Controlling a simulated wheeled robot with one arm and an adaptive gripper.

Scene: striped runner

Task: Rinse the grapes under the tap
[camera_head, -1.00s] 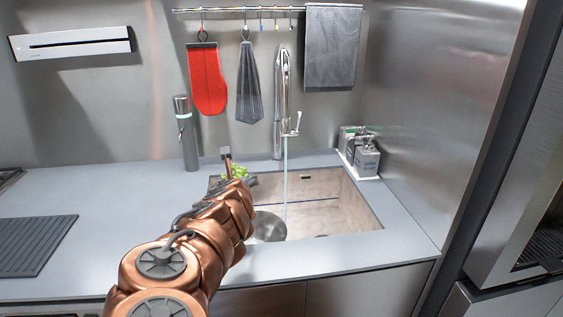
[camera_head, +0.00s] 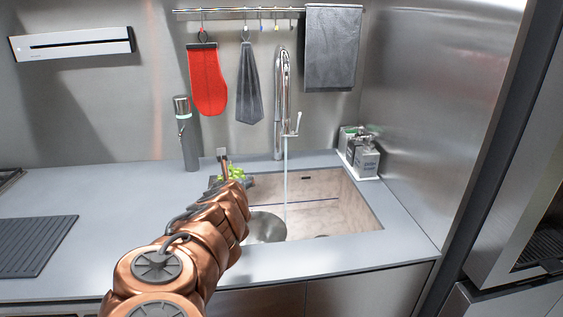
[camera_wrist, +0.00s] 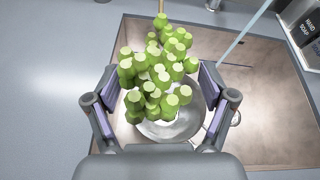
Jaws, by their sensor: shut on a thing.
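The green grapes (camera_wrist: 160,75) are between the two fingers of my gripper (camera_wrist: 158,90), over the left part of the sink (camera_wrist: 270,110). In the head view the grapes (camera_head: 234,171) show only in part behind my arm, at the left rear of the sink (camera_head: 340,200). The chrome tap (camera_head: 282,95) stands behind the sink. A thin stream of water (camera_head: 285,185) falls from it, to the right of the grapes and apart from them. The stream (camera_wrist: 237,38) also shows in the wrist view.
A round metal bowl or strainer (camera_head: 266,229) is low in the sink. Soap dispensers (camera_head: 366,160) stand at the right corner, and a grey bottle (camera_head: 188,140) behind the counter's left part. A ribbed mat (camera_head: 35,245) lies at far left; the counter (camera_head: 110,200) between is clear.

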